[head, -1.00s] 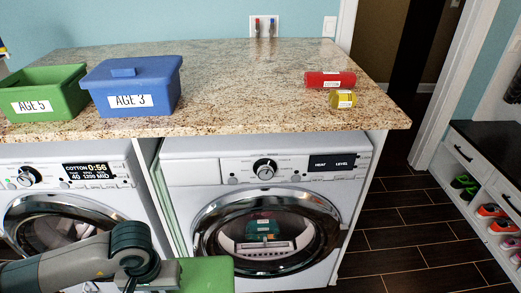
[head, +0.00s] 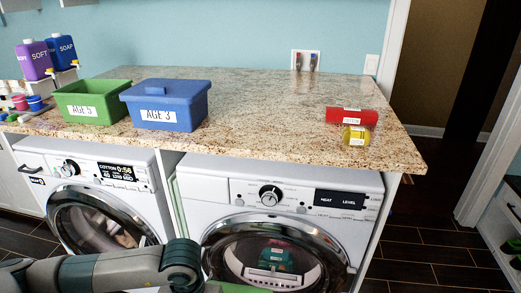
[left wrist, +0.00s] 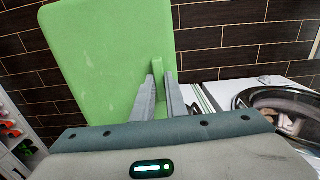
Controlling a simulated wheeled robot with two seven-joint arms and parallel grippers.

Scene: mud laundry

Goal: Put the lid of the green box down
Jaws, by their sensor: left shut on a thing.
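The green lid (left wrist: 105,60) fills the upper left of the left wrist view as a flat panel. My left gripper (left wrist: 160,80) is shut on the small handle of the lid. In the head view only a sliver of the lid (head: 235,288) shows at the bottom edge, beside my left arm, in front of the washers. The green box (head: 92,101), labelled AGE 5, stands open on the granite counter at the left. My right gripper is not in view.
A blue lidded box (head: 165,106), labelled AGE 3, stands right of the green box. A red can (head: 352,116) and a yellow can (head: 356,135) lie near the counter's right end. Soap bottles (head: 36,60) stand at the far left. The counter's middle (head: 265,115) is clear.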

